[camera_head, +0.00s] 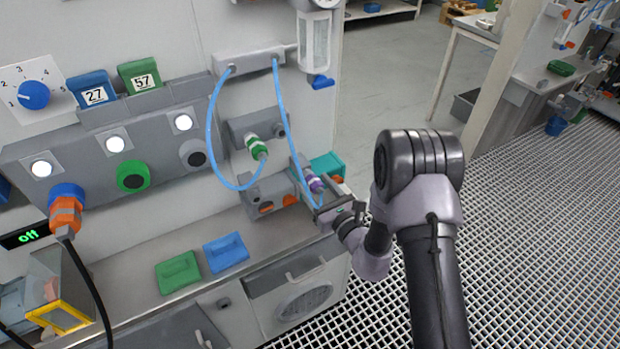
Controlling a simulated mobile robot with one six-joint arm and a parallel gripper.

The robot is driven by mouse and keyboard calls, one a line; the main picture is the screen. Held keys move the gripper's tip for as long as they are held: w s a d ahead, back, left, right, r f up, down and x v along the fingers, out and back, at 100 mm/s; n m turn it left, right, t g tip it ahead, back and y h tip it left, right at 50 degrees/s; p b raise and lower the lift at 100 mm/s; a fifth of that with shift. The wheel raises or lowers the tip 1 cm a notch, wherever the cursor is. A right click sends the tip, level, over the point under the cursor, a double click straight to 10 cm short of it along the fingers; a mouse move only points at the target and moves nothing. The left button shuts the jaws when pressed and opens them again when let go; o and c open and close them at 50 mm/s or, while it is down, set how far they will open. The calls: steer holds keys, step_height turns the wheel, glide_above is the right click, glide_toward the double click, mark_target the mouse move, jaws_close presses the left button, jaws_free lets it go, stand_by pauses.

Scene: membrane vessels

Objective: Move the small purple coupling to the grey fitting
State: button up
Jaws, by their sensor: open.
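The small purple coupling (314,184) shows at the end of a blue hose, at the right end of the lower grey block (262,196). My gripper (322,192) is open and right at the coupling. Its jaws seem to lie beside the coupling, but I cannot tell whether they touch it. A grey fitting (281,130) appears on the right of the upper grey block, beside a green coupling (258,149) that is on the other hose end. My gripper partly hides the area around the purple coupling.
Blue hoses (211,125) loop down from a wall manifold (247,60) around the blocks. A teal box (327,166) stands behind my gripper. Green (178,272) and blue (226,252) flat pieces lie on the bench. A clear filter housing (315,42) hangs above. Open grating floor lies at right.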

mark_target(321, 193)
jaws_close()
steer(key=shift+s+d+f, duration=0.1)
steer(key=shift+b+v, duration=1.15)
steer(key=shift+v, duration=1.7)
